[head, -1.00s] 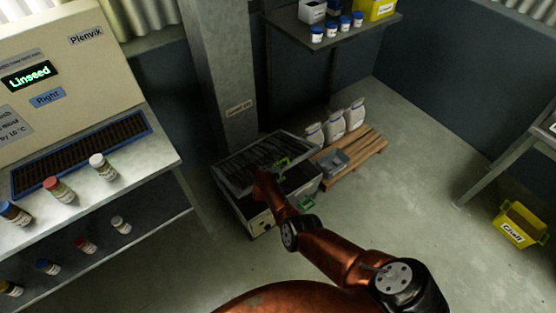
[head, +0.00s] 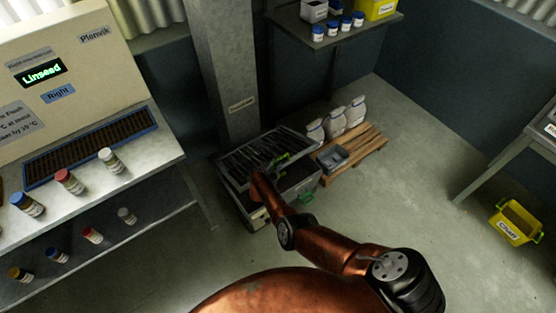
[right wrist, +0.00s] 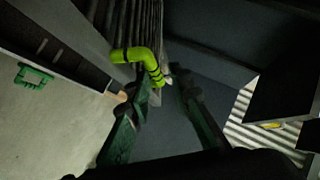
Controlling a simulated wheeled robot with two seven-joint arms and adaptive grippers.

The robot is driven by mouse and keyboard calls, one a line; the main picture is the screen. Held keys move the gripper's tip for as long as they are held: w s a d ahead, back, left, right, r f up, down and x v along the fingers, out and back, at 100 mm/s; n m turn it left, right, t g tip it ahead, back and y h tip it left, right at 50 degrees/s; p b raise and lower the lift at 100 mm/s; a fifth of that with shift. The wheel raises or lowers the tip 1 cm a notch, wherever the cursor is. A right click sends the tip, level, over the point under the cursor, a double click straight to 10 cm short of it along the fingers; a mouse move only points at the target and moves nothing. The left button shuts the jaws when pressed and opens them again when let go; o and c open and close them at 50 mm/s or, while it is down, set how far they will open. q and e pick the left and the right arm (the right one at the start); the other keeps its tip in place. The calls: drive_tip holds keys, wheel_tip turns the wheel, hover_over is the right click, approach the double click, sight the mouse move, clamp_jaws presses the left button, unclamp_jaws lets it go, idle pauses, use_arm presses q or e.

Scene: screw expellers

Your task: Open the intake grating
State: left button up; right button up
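The intake grating (head: 250,158), a dark barred panel in a grey frame, tops the box at the foot of the column. It looks tilted up from the box (head: 257,212), with a dark opening below. Its lime green handle (head: 283,158) has black bands. In the right wrist view the grating bars (right wrist: 147,22) and bent handle (right wrist: 140,57) are close. My right gripper (right wrist: 160,88) looks open, its dark green fingers apart, with the handle's end between or just beyond the tips; contact is unclear. My left gripper is not in view.
A wooden pallet (head: 368,146) with white sacks (head: 335,122) and a grey tray (head: 332,158) stands right of the box. The press bench (head: 150,150) with bottles is at left. A yellow bin (head: 515,224) sits at right. The floor between is clear.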

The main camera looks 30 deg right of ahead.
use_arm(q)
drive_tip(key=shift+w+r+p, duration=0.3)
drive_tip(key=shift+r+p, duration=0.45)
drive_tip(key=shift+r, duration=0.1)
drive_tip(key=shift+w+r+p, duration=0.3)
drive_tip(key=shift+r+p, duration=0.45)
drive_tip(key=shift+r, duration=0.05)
use_arm(e)
drive_tip(key=shift+v, duration=2.2)
